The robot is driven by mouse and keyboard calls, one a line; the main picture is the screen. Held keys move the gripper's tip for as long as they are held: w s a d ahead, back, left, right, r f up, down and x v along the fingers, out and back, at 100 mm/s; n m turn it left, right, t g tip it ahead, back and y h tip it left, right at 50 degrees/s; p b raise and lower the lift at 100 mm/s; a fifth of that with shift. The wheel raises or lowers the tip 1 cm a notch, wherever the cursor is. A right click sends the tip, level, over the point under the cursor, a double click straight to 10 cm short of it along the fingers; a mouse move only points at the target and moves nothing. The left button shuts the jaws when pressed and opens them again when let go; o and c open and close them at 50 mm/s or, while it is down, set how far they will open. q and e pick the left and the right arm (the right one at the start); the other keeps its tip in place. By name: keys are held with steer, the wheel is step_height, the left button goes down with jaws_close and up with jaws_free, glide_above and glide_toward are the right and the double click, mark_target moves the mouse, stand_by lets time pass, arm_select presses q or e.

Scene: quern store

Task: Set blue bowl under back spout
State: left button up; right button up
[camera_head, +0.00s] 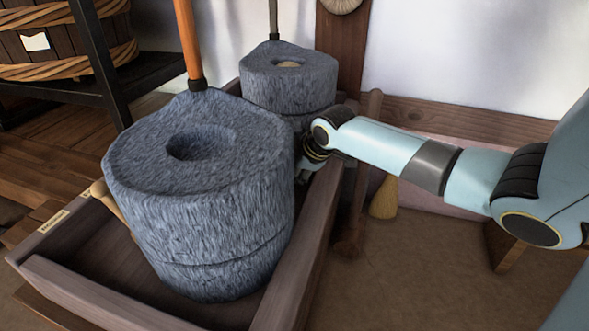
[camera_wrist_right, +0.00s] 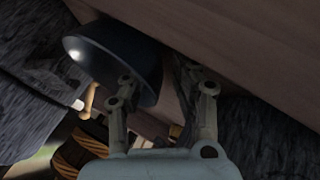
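The dark blue bowl (camera_wrist_right: 112,58) is in the right wrist view, tilted in the picture, with a bright highlight on its side. My right gripper (camera_wrist_right: 160,66) has its fingers at the bowl's near rim, closing inward on it; the fingertips are partly lost in shadow. In the head view my right gripper (camera_head: 308,165) is behind the front quern (camera_head: 200,215), low beside the back quern (camera_head: 285,85); the bowl is hidden there. The back spout cannot be made out. My left gripper is not in view.
A wooden trough (camera_head: 310,245) surrounds the front quern, its side board close to my right gripper. An orange pole (camera_head: 187,40) rises from that quern. A rope-bound tub (camera_head: 60,45) stands at left.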

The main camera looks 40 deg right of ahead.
steer(key=shift+s+r, duration=0.1)
steer(key=shift+r, duration=0.15)
steer(key=p+v, duration=0.1)
steer(key=v, duration=0.2)
steer(key=shift+p, duration=0.4)
steer(key=p+v, duration=0.4)
steer(key=v, duration=0.4)
steer(key=shift+s+r, duration=0.1)
steer(key=shift+r, duration=0.25)
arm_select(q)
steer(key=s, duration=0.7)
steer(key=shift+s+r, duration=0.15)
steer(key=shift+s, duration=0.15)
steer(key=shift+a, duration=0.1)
